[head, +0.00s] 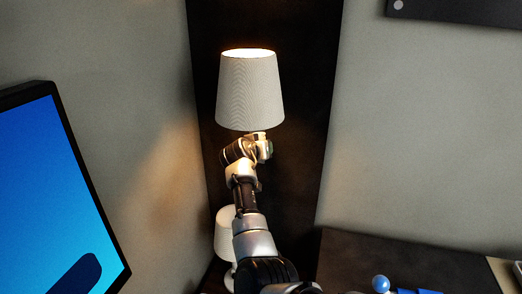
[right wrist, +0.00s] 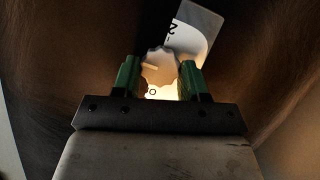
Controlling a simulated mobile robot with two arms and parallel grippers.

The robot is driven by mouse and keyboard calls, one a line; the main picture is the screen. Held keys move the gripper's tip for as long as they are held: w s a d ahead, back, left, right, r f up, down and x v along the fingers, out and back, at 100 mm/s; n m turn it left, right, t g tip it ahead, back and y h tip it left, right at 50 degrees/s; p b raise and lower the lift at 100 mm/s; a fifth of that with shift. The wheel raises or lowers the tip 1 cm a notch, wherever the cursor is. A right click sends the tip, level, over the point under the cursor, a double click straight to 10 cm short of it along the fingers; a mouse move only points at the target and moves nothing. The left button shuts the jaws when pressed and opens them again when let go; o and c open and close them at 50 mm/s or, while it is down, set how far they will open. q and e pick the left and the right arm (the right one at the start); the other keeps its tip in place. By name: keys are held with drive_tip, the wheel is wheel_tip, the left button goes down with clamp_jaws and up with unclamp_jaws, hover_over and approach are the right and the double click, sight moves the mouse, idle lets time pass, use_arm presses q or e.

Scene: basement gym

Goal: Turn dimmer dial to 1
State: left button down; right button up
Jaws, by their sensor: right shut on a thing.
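The dimmer dial (right wrist: 159,68) is a pale scalloped knob in the right wrist view, with a short light line on its left part. The plate (right wrist: 195,32) behind it carries a "2" above the knob and what looks like a "0" below. The green fingers of my right gripper (right wrist: 159,77) are shut on the knob, one on each side. In the head view a lit lamp with a pale shade (head: 249,92) stands at the centre. My right gripper (head: 260,148) is just under the shade there, and the dial is hidden. My left gripper is not in view.
A screen with a blue picture (head: 45,190) is at the left. A white rounded object (head: 225,240) is partly behind my arm. A dark surface (head: 385,258) at the lower right bears blue items (head: 381,284). A dark panel (head: 300,180) rises behind the lamp.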

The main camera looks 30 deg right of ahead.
idle(0.3)
drive_tip(key=o, duration=0.9)
drive_tip(key=shift+o, duration=0.2)
drive_tip(key=b+v, duration=0.3)
drive_tip(key=v, duration=0.7)
drive_tip(key=shift+s+a, duration=0.2)
drive_tip(key=shift+a, duration=0.1)
